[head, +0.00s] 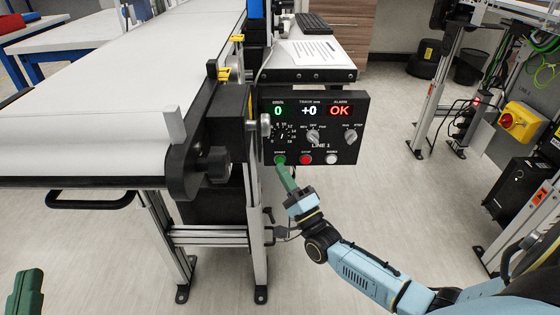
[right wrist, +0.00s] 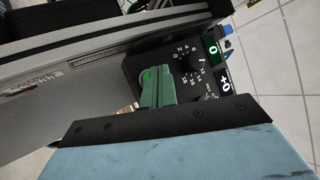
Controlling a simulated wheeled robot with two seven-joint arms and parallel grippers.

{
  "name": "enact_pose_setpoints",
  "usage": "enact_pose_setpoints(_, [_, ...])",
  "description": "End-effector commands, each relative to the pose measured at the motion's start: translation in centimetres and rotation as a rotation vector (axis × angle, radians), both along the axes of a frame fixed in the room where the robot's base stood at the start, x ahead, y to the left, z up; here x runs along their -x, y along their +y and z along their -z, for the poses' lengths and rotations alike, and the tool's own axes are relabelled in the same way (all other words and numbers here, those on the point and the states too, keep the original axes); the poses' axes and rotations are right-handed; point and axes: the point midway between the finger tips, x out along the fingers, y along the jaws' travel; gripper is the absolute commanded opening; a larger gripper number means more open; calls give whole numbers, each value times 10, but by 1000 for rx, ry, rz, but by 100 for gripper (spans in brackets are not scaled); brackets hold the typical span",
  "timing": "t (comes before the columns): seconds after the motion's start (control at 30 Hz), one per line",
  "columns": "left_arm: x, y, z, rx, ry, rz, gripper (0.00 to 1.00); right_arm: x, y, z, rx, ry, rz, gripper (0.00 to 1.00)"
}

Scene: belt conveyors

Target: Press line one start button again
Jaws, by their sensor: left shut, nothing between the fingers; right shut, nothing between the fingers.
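The Line 1 control box (head: 347,130) hangs at the end of the left conveyor. Its displays read 0, +0 and a red OK. The green start button (head: 280,159) is at its lower left, beside a red button (head: 305,160) and a white button (head: 331,159). My right gripper (head: 281,168) is shut and empty, its green fingertips just below and in front of the start button. In the right wrist view the fingers (right wrist: 157,88) point at the panel, with the green button (right wrist: 146,74) partly hidden behind them. I cannot tell whether they touch. My left gripper (head: 24,290) is shut at the lower left.
The white conveyor belt (head: 130,75) is empty where it shows. A yellow switch box (head: 521,122) is on the right conveyor stand. Open floor lies in front.

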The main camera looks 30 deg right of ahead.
Motion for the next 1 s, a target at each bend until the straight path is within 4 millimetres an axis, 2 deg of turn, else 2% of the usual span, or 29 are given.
enact_pose_setpoints(0.73, [0,-1,1,1,2,2,0,0,0,0,0,0,0,0])
enact_pose_setpoints(1.0, [0,-1,6,0,1,1,0,-7,-4,1,0,0,0,0])
